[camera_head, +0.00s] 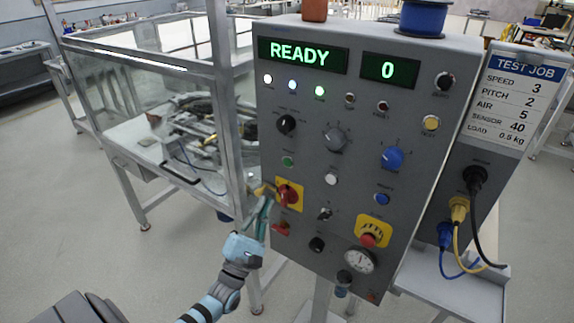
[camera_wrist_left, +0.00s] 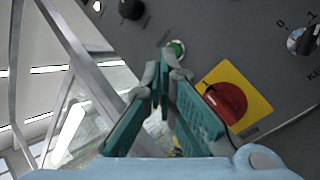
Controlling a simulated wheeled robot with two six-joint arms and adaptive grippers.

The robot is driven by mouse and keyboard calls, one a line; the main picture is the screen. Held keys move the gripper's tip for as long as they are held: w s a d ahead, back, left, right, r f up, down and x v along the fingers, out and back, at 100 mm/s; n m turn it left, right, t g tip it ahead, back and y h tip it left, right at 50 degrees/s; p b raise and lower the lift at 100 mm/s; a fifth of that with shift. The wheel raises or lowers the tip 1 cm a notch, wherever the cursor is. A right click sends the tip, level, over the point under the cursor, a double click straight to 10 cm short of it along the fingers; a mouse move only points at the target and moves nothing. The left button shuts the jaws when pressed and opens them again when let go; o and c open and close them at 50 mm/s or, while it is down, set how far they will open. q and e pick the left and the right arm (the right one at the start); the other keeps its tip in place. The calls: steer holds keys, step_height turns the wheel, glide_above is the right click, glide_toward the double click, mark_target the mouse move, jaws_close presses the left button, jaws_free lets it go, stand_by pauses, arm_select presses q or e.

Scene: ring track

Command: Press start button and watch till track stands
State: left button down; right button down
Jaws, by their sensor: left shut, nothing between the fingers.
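The grey control panel (camera_head: 345,150) carries a display reading READY (camera_head: 300,54) and another reading 0 (camera_head: 387,69). Lamps are lit at its upper left. A small green button (camera_head: 287,161) is on the panel's left side; it also shows in the left wrist view (camera_wrist_left: 176,48), just beyond my fingertips. My left gripper (camera_head: 267,192) is shut and empty, in front of the panel's left edge, below the green button. In the left wrist view its fingertips (camera_wrist_left: 164,72) point towards the button; contact cannot be told. The track (camera_head: 205,120) is inside the clear-walled enclosure, partly hidden by its frame.
A red rotary switch on a yellow plate (camera_head: 288,194) is right beside my left gripper. A red mushroom button (camera_head: 369,238) is lower right. A TEST JOB card (camera_head: 515,95) and plugged cables (camera_head: 458,212) are at the right. The enclosure post (camera_head: 228,110) stands close left.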

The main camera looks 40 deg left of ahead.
mark_target(288, 162)
arm_select(q)
steer(key=r+n+t, duration=0.1)
steer(key=r, duration=0.1)
steer(key=s+r+n+t, duration=0.1)
steer(key=r, duration=0.2)
steer(key=shift+s+a+r+n+y, duration=0.1)
steer(key=shift+s+r+n+y, duration=0.1)
steer(key=shift+n+y, duration=0.2)
steer(key=shift+w+f, duration=0.1)
steer(key=w+b, duration=0.5)
steer(key=w, duration=0.3)
steer(key=shift+w, duration=0.35)
steer(key=shift+a, duration=0.1)
stand_by(0.5)
